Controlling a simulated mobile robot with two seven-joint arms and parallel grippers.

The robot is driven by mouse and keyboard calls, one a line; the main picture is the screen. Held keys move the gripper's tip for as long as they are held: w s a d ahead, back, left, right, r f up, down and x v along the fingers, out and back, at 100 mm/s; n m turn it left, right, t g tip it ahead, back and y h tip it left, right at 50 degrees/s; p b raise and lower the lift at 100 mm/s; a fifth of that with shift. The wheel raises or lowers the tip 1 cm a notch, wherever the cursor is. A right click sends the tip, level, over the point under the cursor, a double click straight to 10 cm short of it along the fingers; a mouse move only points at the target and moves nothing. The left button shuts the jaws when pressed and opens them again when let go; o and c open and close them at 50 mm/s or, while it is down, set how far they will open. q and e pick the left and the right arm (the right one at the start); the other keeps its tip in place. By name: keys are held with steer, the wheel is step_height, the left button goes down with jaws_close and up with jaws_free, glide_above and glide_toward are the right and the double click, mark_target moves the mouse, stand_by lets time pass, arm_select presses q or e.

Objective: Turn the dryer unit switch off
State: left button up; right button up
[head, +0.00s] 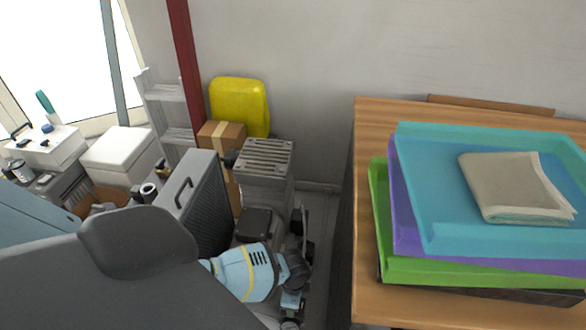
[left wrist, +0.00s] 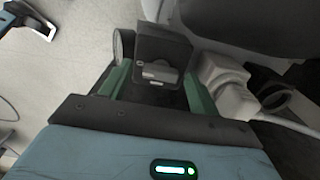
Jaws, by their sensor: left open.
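My left gripper (left wrist: 157,88) shows in the left wrist view with its two green fingers apart and nothing held between them. Just beyond the fingers is a dark box (left wrist: 165,50) with a small light grey switch-like piece (left wrist: 160,73) on its face, roughly centred between the fingers. I cannot tell whether the fingers touch it, or the switch's position. In the head view my left arm reaches down beside the compressor equipment, with the gripper (head: 291,303) low and partly hidden. A dark cabinet with a handle (head: 190,185) stands left of a finned grey unit (head: 264,160). My right gripper is not in view.
A round gauge (left wrist: 123,45) sits left of the dark box; a pale fitting (left wrist: 224,82) is close on the right. A wooden table (head: 367,240) with stacked trays (head: 420,170) stands right. A yellow container (head: 239,105) and cardboard box (head: 213,133) stand behind.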

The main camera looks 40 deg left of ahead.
arm_select(q)
step_height(320, 180, up, 6)
steer(key=shift+r+p, duration=0.25)
steer(key=shift+p, duration=0.8)
steer(key=shift+r, duration=0.65)
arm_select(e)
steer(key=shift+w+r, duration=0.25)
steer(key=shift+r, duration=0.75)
